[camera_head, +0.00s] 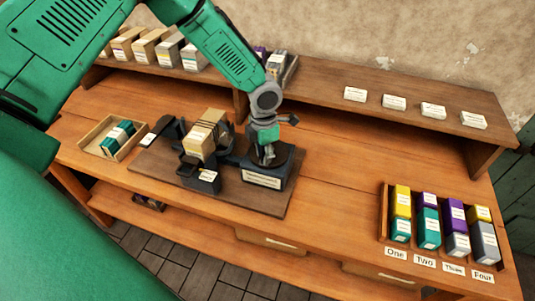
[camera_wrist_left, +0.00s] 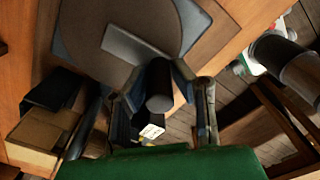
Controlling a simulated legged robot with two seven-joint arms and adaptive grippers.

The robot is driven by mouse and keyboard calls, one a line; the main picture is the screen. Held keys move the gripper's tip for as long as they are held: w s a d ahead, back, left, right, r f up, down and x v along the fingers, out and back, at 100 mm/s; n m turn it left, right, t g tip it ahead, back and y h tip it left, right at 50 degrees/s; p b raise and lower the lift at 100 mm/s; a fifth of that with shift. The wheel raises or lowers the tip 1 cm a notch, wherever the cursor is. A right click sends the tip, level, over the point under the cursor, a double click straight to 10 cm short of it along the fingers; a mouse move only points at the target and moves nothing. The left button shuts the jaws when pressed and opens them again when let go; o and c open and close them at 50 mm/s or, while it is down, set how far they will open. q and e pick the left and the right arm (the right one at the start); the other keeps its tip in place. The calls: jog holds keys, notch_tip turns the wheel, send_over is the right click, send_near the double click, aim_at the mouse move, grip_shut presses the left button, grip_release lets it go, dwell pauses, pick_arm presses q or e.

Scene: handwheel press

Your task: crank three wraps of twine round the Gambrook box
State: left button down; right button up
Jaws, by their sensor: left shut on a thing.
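A tan box (camera_head: 201,139) stands in the dark press in the middle of the bench, with thin dark lines across it that look like twine. I cannot count the wraps. A tan box also shows at the left of the left wrist view (camera_wrist_left: 40,132). The dark crank unit (camera_head: 265,176) with a pale label stands just right of the box. My left gripper (camera_head: 268,153) is over this unit, shut on the black crank handle (camera_wrist_left: 160,82), which sits between its fingers above a round grey wheel (camera_wrist_left: 112,22). My right gripper is not in view.
A wooden tray (camera_head: 93,137) with dark green and white boxes lies left of the press. A rack (camera_head: 384,215) of coloured boxes, labelled One to Four, stands at the right. A raised back shelf (camera_head: 330,75) holds boxes and white cards. The bench between press and rack is clear.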

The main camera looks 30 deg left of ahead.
pick_arm(q)
jog(key=shift+w+a+m, duration=0.1)
jog(key=shift+a+m, duration=0.05)
jog(key=shift+m, duration=0.15)
jog(key=c, duration=1.6)
grip_release()
jog(key=shift+o, duration=0.9)
jog(key=shift+r, duration=0.2)
notch_tip(320, 180, up, 11)
jog(key=shift+w+a+r, duration=0.1)
jog(key=shift+r, duration=0.05)
